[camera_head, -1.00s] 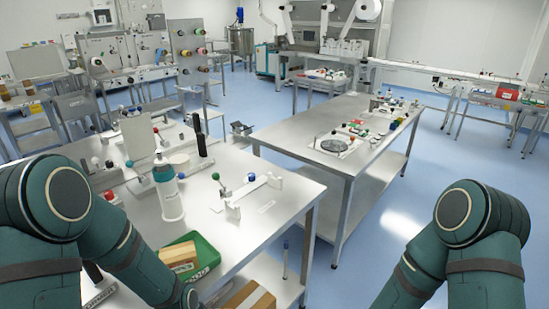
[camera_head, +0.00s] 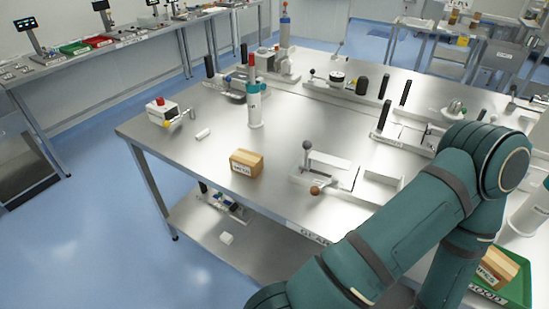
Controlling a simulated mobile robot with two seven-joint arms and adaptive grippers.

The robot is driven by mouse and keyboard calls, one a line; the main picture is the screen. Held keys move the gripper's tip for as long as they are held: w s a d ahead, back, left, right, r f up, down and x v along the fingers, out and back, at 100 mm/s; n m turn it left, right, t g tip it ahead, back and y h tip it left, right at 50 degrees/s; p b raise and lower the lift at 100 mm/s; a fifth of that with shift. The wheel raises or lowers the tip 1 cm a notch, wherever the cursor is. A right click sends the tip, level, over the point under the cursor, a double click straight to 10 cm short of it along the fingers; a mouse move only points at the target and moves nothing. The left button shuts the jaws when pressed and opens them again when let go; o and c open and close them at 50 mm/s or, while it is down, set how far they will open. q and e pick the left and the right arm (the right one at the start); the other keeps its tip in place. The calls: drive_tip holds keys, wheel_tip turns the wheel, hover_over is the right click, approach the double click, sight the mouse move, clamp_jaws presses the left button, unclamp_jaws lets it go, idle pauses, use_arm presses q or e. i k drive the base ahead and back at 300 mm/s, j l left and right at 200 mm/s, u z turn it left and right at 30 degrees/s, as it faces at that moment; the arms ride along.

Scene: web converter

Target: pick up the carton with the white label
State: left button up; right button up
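A small brown carton (camera_head: 246,163) with a white label on its front face sits alone on the steel table, near its front edge. The print on the label is too small to read surely. A second brown carton (camera_head: 497,266), also with a pale printed label, lies in a green tray (camera_head: 516,292) marked GOOD at the lower right. A green arm of mine crosses the lower right and partly covers the table and the tray side. Neither of my grippers shows in this view.
Bare tabletop surrounds the lone carton. A lower shelf (camera_head: 255,250) holds small parts. Blue floor is free at left.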

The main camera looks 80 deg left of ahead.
sight(246, 162)
drive_tip(key=u, duration=2.8)
drive_tip(key=i+j, duration=0.1)
drive_tip(key=j, duration=0.25)
drive_tip(key=i+j, duration=0.15)
drive_tip(key=j, duration=0.2)
drive_tip(key=i+j+u, duration=0.1)
drive_tip(key=j, duration=0.25)
drive_tip(key=i+j+z, duration=0.1)
drive_tip(key=j+z, duration=0.15)
drive_tip(key=z, duration=0.2)
drive_tip(key=j+z, duration=0.25)
drive_tip(key=z, duration=0.25)
